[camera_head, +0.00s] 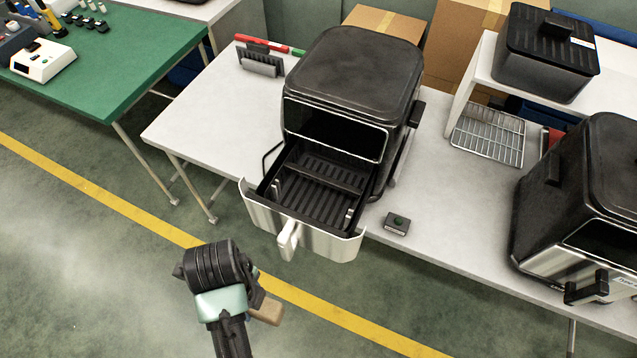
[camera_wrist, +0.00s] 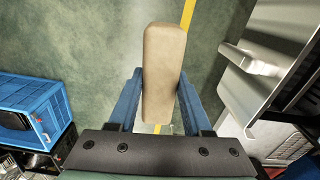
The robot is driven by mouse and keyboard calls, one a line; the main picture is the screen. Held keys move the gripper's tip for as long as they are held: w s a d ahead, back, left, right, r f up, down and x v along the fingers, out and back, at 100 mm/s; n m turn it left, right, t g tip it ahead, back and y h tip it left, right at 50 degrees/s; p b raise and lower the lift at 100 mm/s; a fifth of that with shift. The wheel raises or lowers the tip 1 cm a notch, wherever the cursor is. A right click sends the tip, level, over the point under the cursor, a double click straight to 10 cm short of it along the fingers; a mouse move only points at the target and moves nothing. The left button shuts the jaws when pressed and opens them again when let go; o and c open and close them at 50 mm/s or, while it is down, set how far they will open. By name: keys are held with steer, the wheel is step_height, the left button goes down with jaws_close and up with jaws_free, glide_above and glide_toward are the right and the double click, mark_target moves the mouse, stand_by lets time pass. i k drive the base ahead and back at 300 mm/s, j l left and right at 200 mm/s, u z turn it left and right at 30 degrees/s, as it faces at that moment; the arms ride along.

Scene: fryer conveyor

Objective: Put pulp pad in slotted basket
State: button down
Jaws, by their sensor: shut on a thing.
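The pulp pad (camera_wrist: 163,60) is a tan, rounded block. My gripper (camera_wrist: 160,82) is shut on it, with a blue finger on each side, in the wrist view. In the head view the pad (camera_head: 266,312) shows at the end of my arm, above the floor in front of the table. My gripper there (camera_head: 258,298) is mostly hidden by my wrist. The slotted basket (camera_head: 318,195) is the black drawer with a slotted floor and a divider, pulled out of the middle fryer. It looks empty. My gripper is in front of it and apart from it.
The basket's pale front handle (camera_head: 288,240) sticks out toward me. The black fryer (camera_head: 350,75) stands behind it on the white table (camera_head: 440,180). A small button box (camera_head: 397,223) lies to the right, before a second fryer (camera_head: 580,200). A blue crate (camera_wrist: 30,105) is at wrist-view left.

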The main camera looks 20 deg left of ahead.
mark_target(311, 215)
steer(key=i, duration=1)
